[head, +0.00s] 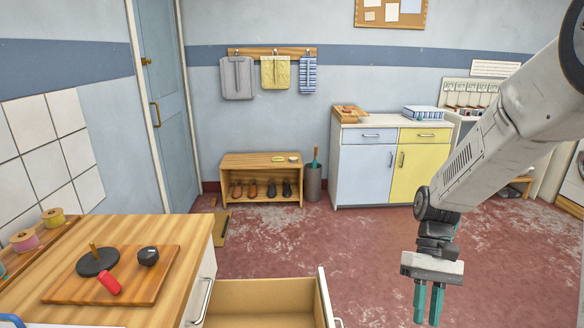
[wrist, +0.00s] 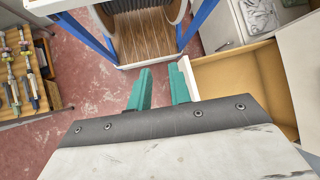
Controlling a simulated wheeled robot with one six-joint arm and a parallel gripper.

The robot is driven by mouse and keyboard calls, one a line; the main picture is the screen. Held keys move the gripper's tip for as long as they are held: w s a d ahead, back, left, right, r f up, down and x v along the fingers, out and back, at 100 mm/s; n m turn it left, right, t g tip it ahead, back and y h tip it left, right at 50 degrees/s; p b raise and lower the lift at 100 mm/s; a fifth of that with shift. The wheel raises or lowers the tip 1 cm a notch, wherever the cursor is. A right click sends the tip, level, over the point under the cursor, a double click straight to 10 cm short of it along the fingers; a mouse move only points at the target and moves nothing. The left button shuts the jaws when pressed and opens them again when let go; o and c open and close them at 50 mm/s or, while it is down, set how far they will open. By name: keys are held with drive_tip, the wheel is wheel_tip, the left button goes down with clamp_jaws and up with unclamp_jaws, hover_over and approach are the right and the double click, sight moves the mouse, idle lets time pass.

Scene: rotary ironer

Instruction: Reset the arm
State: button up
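My gripper (head: 428,305) hangs at the right of the head view, its two teal fingers pointing down over the red floor. In the wrist view my gripper (wrist: 161,88) shows a clear gap between the fingers, with nothing between them. It is open and empty, apart from the furniture. My arm reaches in from the upper right, bent at the wrist joint. An open, empty wooden drawer (head: 262,296) stands to the left of the gripper. The drawer also shows at the right of the wrist view (wrist: 225,80).
A wooden counter (head: 188,236) at the left carries a board (head: 66,288) with a black disc and a red piece. A shoe bench (head: 262,166), bin (head: 312,182) and cabinet (head: 362,174) line the back wall. The middle floor (head: 350,250) is clear.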

drive_tip(key=s+r+t+h, duration=0.2)
drive_tip(key=s+r+t, duration=0.6)
drive_tip(key=s+r, duration=0.6)
wheel_tip(320, 180, up, 2)
drive_tip(key=shift+s+d+r+t, duration=0.1)
drive_tip(key=shift+s+d+t, duration=0.1)
drive_tip(key=shift+t, duration=0.2)
